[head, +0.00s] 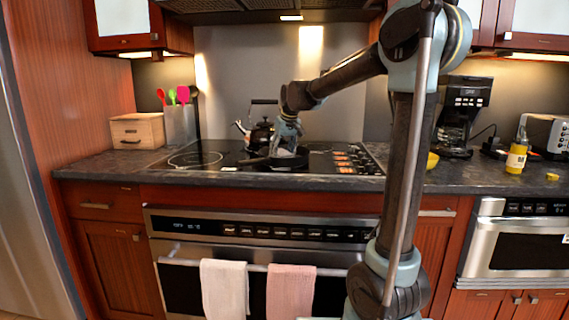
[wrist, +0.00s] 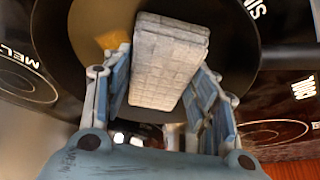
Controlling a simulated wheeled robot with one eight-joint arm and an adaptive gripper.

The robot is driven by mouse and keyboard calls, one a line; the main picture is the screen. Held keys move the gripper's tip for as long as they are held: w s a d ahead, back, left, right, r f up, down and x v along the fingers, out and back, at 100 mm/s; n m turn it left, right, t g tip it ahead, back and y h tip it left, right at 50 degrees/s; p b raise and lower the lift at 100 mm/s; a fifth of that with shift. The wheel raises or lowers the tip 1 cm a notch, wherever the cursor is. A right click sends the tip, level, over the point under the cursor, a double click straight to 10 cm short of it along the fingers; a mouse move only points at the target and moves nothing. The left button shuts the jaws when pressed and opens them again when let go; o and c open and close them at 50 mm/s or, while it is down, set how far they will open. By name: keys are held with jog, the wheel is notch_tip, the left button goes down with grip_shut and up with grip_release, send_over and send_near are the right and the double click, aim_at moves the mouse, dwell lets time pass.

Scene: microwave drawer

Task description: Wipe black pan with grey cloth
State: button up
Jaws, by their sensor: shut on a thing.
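The grey cloth (wrist: 168,62), a folded block with a grid pattern, is between the fingers of my gripper (wrist: 160,92), which is shut on it. The black pan (wrist: 230,35) lies beyond the cloth, with a yellow-brown patch (wrist: 95,35) on its surface and its handle (wrist: 290,56) to the right. In the head view, my gripper (head: 287,140) is over the black pan (head: 290,163) on the cooktop, with the cloth (head: 282,152) low at the pan. I cannot tell whether the cloth touches the pan.
A kettle (head: 262,134) stands behind the pan on the cooktop (head: 215,168). A wooden box (head: 137,130) and a utensil holder (head: 180,127) are to the left. A coffee maker (head: 462,115) and a yellow bottle (head: 516,158) are to the right. Towels (head: 225,285) hang on the oven handle.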

jog(key=shift+f, duration=0.35)
dwell(0.3)
